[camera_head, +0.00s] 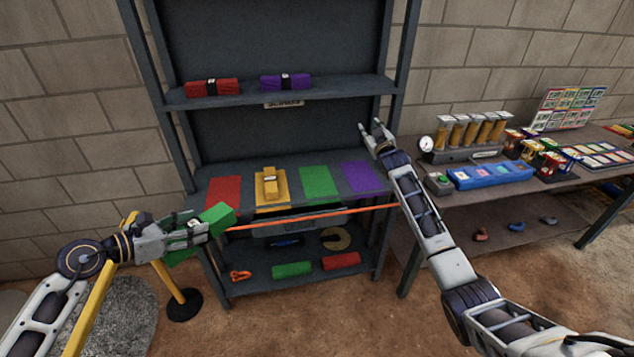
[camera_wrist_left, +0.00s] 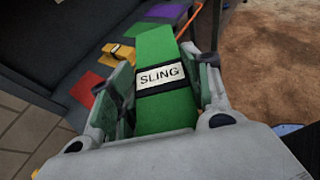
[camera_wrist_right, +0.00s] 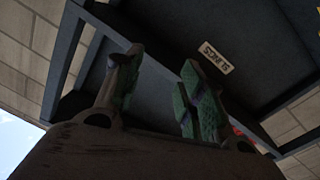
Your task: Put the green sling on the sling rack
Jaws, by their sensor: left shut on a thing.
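The green sling (camera_head: 218,218) is a green block with a black band and a white SLING label. My left gripper (camera_head: 200,230) is shut on it, in front of the rack's left side. The sling also shows between the fingers in the left wrist view (camera_wrist_left: 160,95). The sling rack (camera_head: 215,174) is a dark shelf unit with red, yellow, green and purple patches on its middle shelf. The green patch (camera_head: 318,182) is bare. A yellow sling (camera_head: 270,187) sits on the yellow patch. My right gripper (camera_head: 373,130) is open and empty by the rack's right post.
An orange bar (camera_head: 310,218) runs across the rack's front below the middle shelf. Red (camera_head: 212,87) and purple (camera_head: 286,82) slings lie on the upper shelf. Green (camera_head: 292,269) and red (camera_head: 341,261) bundles lie on the bottom shelf. A yellow post (camera_head: 165,275) stands beside my left arm.

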